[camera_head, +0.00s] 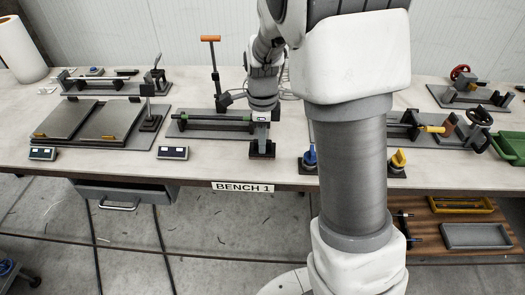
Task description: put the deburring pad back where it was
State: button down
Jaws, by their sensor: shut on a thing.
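My gripper (262,138) points down near the front edge of the bench, right of the green rod fixture.
The green rod fixture (213,122) with an orange-topped lever (210,39) stands close left. A small display box (172,153) lies further left. A blue-knobbed piece (310,156) and a yellow-knobbed piece (398,160) stand to the right. My arm hides the bench between them.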

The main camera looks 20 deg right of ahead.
jog(key=shift+f, duration=1.9)
jog(key=shift+f, duration=0.1)
jog(key=shift+f+b, duration=0.15)
jog(key=shift+b, duration=0.15)
jog(key=c, duration=0.8)
grip_release()
